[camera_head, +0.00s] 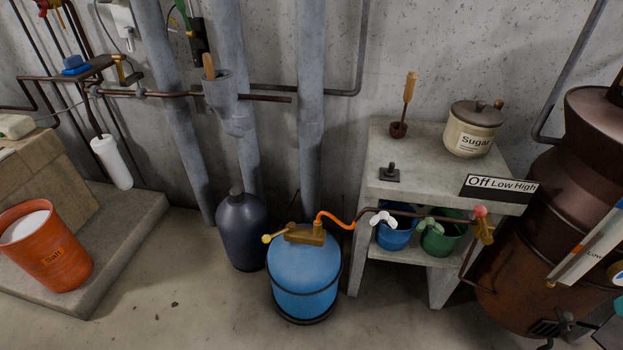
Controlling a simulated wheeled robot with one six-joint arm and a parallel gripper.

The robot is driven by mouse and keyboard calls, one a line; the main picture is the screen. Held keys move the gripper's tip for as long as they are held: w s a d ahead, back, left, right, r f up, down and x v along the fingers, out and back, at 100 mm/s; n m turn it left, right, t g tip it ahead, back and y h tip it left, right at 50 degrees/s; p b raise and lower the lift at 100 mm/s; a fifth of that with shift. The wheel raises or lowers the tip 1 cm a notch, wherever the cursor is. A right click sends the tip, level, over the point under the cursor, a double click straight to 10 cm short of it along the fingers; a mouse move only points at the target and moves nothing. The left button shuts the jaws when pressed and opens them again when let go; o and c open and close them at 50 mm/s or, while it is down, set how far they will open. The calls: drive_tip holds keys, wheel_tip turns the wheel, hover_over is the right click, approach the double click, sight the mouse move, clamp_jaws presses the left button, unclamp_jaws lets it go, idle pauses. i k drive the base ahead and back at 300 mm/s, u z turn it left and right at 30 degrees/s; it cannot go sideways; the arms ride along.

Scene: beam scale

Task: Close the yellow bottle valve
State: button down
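A blue gas bottle (305,275) stands upright on the floor, near the middle of the picture. On its top sits a brass valve (302,233). A short stem runs from the valve to the left and ends in a small yellow knob (267,239). Whether the valve is open or shut cannot be told. An orange hose (335,218) leaves the valve and joins a brown pipe (410,213) on the right. My gripper is not in view.
A dark bottle (240,230) stands close behind and left of the blue one. A concrete table (410,160) with a sugar pot (473,127) stands to the right, beside a rusty barrel (540,235). An orange salt bucket (45,245) is at left. Floor in front is mostly clear.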

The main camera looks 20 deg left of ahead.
sight(291, 226)
drive_tip(key=k, duration=0.6)
drive_tip(key=u, duration=0.5)
drive_tip(key=i, duration=1.35)
drive_tip(key=u, duration=0.4)
